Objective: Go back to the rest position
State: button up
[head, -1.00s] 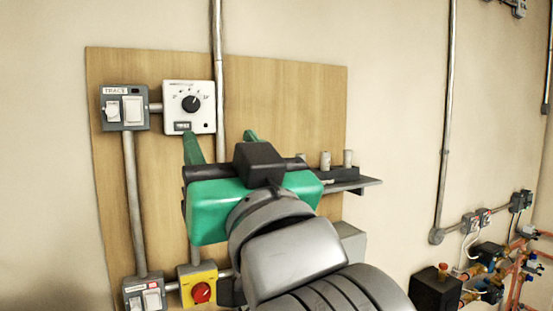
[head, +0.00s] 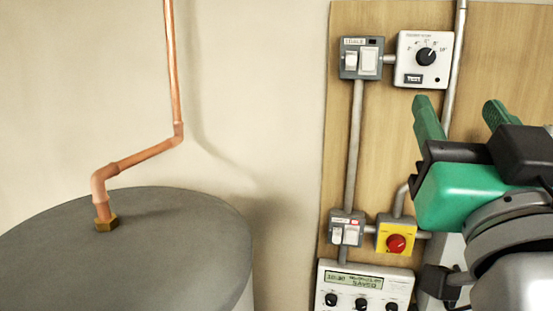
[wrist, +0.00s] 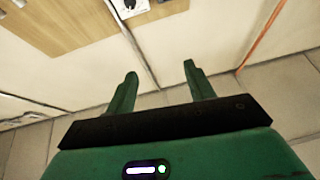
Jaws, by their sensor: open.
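My gripper (head: 462,118) is at the right of the head view, in front of the wooden board. Its two green fingers point up and stand apart, with nothing between them. In the wrist view my gripper (wrist: 160,78) is also open and empty. Its fingers are clear of the wall and the board in that view. The rest of my arm runs out of the head view at the lower right.
The wooden board (head: 385,150) carries a dial box (head: 424,60), a switch box (head: 361,58), a yellow box with a red knob (head: 396,237) and a controller with a display (head: 365,288). A grey tank (head: 120,255) with a copper pipe (head: 173,70) stands at left. Bare wall lies between.

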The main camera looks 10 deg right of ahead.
jog(key=s+a+f+n+t+y+p, duration=0.1)
jog(key=s+a+f+y, duration=0.2)
jog(key=a, duration=0.7)
jog(key=s+a+f+n+t+y+p, duration=0.1)
jog(key=s+a+f+n+y, duration=0.1)
jog(key=a, duration=0.8)
jog(key=shift+s+a+f+n+t+y, duration=0.35)
jog(key=shift+s+f+y, duration=0.2)
jog(key=shift+f+y, duration=0.35)
